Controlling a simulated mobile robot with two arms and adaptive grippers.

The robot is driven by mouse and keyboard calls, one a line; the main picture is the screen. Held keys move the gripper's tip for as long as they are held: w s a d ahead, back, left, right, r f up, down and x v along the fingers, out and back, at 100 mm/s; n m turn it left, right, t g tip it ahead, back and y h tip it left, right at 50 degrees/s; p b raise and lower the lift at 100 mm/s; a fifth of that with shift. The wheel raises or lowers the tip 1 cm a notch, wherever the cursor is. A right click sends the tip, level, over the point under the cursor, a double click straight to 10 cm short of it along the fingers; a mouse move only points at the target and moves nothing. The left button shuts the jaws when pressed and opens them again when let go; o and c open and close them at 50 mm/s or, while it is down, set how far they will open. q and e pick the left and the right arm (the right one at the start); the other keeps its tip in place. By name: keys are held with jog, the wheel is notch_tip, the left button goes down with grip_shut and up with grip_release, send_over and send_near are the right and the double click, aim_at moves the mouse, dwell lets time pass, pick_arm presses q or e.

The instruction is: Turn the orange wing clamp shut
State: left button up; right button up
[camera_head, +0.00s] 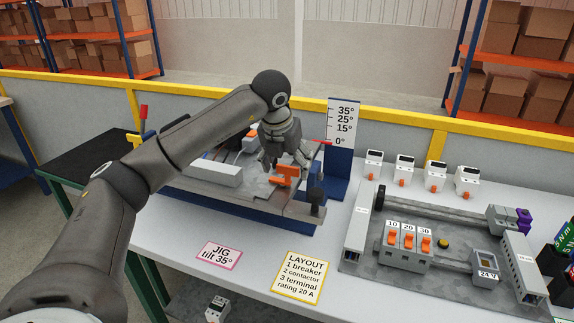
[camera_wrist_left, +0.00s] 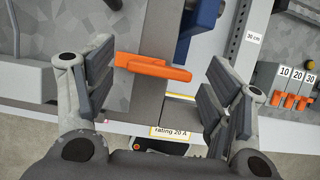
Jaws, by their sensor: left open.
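The orange wing clamp (camera_head: 287,171) sits on the grey jig plate (camera_head: 240,195), near its right end. In the left wrist view the orange wing (camera_wrist_left: 152,68) lies crosswise over a grey bar. My left gripper (camera_head: 288,158) comes down over the clamp from above. In the left wrist view its two fingers (camera_wrist_left: 160,95) stand wide apart, one on each side of the wing. The fingers do not appear to press on it. My right gripper is not in view.
An angle scale board (camera_head: 343,122) stands behind the jig. A panel with several breakers (camera_head: 408,243) lies to the right. Two cards, "JIG tilt 35°" (camera_head: 219,255) and "LAYOUT" (camera_head: 300,276), lie in front. Several white devices (camera_head: 405,168) stand at the back right.

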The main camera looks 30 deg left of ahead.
pick_arm(q)
jog(key=v, duration=1.1)
jog(key=shift+r, duration=0.25)
jog(key=shift+s, duration=0.1)
